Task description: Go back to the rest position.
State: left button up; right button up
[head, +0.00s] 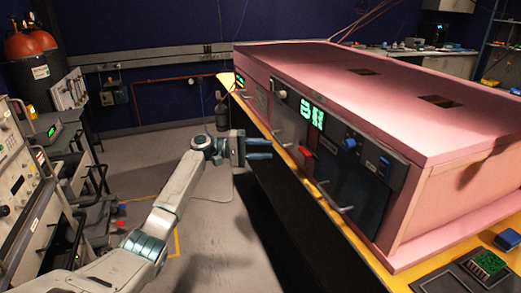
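My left arm comes in from the bottom left of the head view. Its gripper (259,148) is held out in the air in front of the pink foam enclosure (345,75), near the left part of the enclosure's front. The two blue-grey fingers point right with a gap between them, and nothing is held. I cannot tell the exact distance from the fingers to the front panels. My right arm and gripper are not in view.
The enclosure stands on a yellow-edged table (345,235), with handles jutting from its dark front panel (342,175). A green circuit board (488,262) lies at the bottom right. Instrument racks (25,190) line the left. Open grey floor (215,245) lies between.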

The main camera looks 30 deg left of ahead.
pick_arm(q)
jog(key=s+d+f+n+y, duration=0.1)
jog(key=s+f+y, duration=0.2)
jog(key=f, duration=1.1)
jog(key=s+f+n+g+y, duration=0.1)
jog(key=s+f+y, duration=0.2)
jog(key=f, duration=1)
jog(key=s+d+f+n+y, duration=0.1)
jog(key=s+f+y, duration=0.2)
jog(key=f, duration=1.1)
jog(key=s+f+m+g+y, duration=0.2)
jog(key=s+f+g+y, duration=0.15)
jog(key=s+f, duration=1.45)
jog(key=s+d+f+m+y, duration=0.1)
jog(key=s+f, duration=0.3)
jog(key=s, duration=0.6)
jog(key=s+d+f+m+g+y, duration=0.1)
jog(key=s+f, duration=0.4)
jog(key=s, duration=0.6)
jog(key=s+d+f+m+g+y, duration=0.1)
jog(key=s+f+m, duration=0.3)
jog(key=s, duration=0.7)
jog(key=shift+d+f+m+y, duration=0.4)
jog(key=shift+d+f+y, duration=0.25)
jog(key=shift+d, duration=0.25)
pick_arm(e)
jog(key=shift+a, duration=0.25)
pick_arm(q)
jog(key=shift+s, duration=0.1)
